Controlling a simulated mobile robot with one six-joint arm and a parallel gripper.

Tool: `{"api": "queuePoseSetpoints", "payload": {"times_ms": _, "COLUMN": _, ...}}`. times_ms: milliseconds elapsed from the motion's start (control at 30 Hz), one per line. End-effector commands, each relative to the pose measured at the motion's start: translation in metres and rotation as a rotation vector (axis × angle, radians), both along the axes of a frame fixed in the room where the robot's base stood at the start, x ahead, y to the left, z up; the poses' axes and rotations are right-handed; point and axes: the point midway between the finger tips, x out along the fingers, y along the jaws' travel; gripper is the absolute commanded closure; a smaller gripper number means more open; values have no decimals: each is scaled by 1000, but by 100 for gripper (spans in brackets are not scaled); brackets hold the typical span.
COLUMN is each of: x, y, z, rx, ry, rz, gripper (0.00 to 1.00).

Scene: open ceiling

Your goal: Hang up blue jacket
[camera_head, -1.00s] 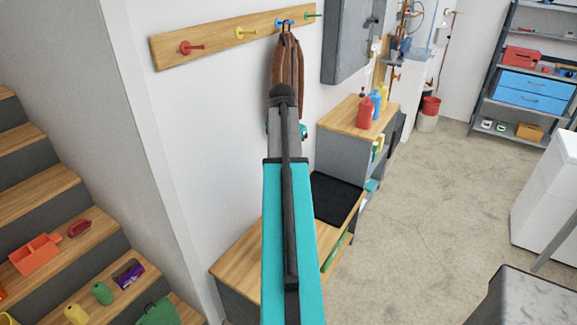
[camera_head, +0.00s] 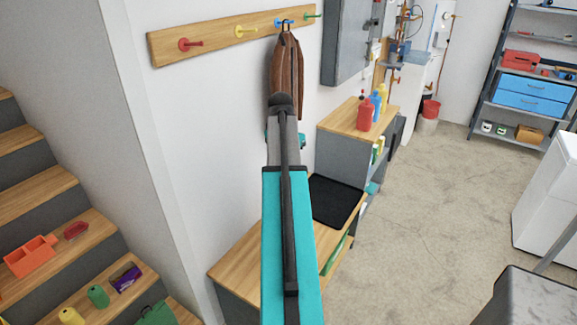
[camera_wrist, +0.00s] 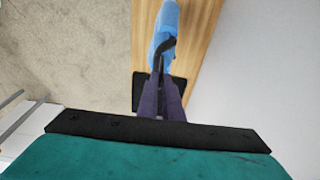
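In the wrist view, the blue jacket (camera_wrist: 166,22) is at the far end of the fingers, with its black hook beside the fingertips. My gripper (camera_wrist: 159,74) has its dark fingers close together and appears shut on the jacket at this hook. In the head view my arm hides both the fingers and the blue jacket. The wooden hook rail (camera_head: 215,42) on the white wall has red (camera_head: 188,44), yellow (camera_head: 243,31), blue (camera_head: 281,22) and green (camera_head: 312,16) hooks. A brown jacket (camera_head: 286,65) hangs from the blue hook. The red, yellow and green hooks are bare.
A wooden bench (camera_head: 238,270) with a black mat (camera_head: 336,200) stands below the rail. A cabinet (camera_head: 345,117) with bottles is to its right, under a grey wall box (camera_head: 348,45). Stairs (camera_head: 45,190) with loose items are at left.

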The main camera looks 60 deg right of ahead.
Motion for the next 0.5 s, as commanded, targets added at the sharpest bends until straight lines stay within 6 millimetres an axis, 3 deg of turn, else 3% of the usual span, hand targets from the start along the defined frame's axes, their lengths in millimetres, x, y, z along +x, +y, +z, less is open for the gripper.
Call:
{"api": "queuePoseSetpoints", "payload": {"times_ms": 33, "x": 0, "y": 0, "z": 0, "rx": 0, "ry": 0, "rz": 0, "gripper": 87}}
{"api": "queuePoseSetpoints", "payload": {"times_ms": 100, "x": 0, "y": 0, "z": 0, "rx": 0, "ry": 0, "rz": 0, "gripper": 75}}
{"api": "queuePoseSetpoints", "payload": {"times_ms": 500, "x": 0, "y": 0, "z": 3, "rx": 0, "ry": 0, "rz": 0, "gripper": 75}}
